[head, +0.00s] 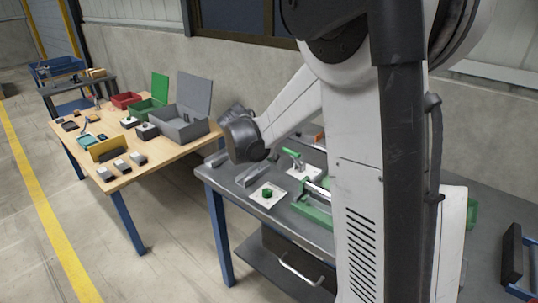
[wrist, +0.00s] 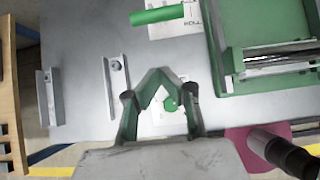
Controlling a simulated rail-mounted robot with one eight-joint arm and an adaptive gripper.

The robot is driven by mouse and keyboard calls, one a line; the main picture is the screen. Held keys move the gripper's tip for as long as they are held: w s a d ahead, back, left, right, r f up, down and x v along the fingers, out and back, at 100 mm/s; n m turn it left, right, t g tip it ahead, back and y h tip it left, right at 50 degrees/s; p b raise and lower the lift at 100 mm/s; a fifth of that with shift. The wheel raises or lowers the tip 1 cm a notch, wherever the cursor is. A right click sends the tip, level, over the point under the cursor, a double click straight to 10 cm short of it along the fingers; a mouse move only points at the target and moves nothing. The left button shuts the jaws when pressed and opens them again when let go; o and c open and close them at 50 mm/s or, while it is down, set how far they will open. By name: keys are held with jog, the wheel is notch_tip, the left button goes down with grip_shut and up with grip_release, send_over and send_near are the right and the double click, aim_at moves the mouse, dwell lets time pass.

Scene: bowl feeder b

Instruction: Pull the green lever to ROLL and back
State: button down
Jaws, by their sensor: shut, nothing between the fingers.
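The green lever (head: 291,153) stands on a white plate (head: 298,173) on the grey workbench in the head view. In the wrist view its green handle (wrist: 158,15) lies nearly level at the top edge, beside a white label (wrist: 196,25) with partly visible lettering, "ROLL" among it. My gripper (wrist: 161,78) is shut and empty, pointing at the bench. It is apart from the lever, which lies beyond the fingertips. In the head view my gripper cannot be made out. The lever's base is cut off in the wrist view.
A green knob (head: 267,193) on a white plate sits near the bench front; it shows between my fingers (wrist: 171,104). A green frame with metal rods (wrist: 228,75) is right of the lever. Metal brackets (wrist: 113,85) lie left. A wooden table (head: 165,145) holds bins.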

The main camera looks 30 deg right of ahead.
aim_at(295, 158)
jog(key=w+d+f, duration=0.1)
jog(key=w+d, duration=0.1)
jog(key=d, duration=0.4)
jog(key=shift+f, duration=0.4)
jog(key=shift+w+r, duration=0.15)
